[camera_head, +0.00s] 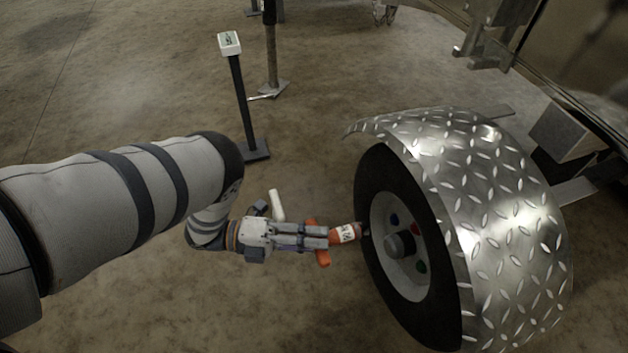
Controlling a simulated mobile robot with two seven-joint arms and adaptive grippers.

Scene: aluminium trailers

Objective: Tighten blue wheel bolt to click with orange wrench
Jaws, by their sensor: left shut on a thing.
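My left gripper (312,237) is shut on the orange wrench (323,258), just left of the wheel. The wrench's orange head with a white label points right, toward the wheel; its tip is close to the tyre's left edge in the picture, and I cannot tell if it touches. The wheel (383,187) has a black tyre and a pale rim with a grey hub in the middle. On the rim the blue bolt (394,219) sits at the upper left of the hub. A red bolt (418,230) and a green bolt (421,266) sit right of it. My right gripper is not in view.
A shiny tread-plate fender (480,190) curves over the wheel. The trailer body (590,70) fills the upper right. A dark post with a small white-topped box (229,43) stands on the floor behind, beside another post (271,60). The concrete floor in front is clear.

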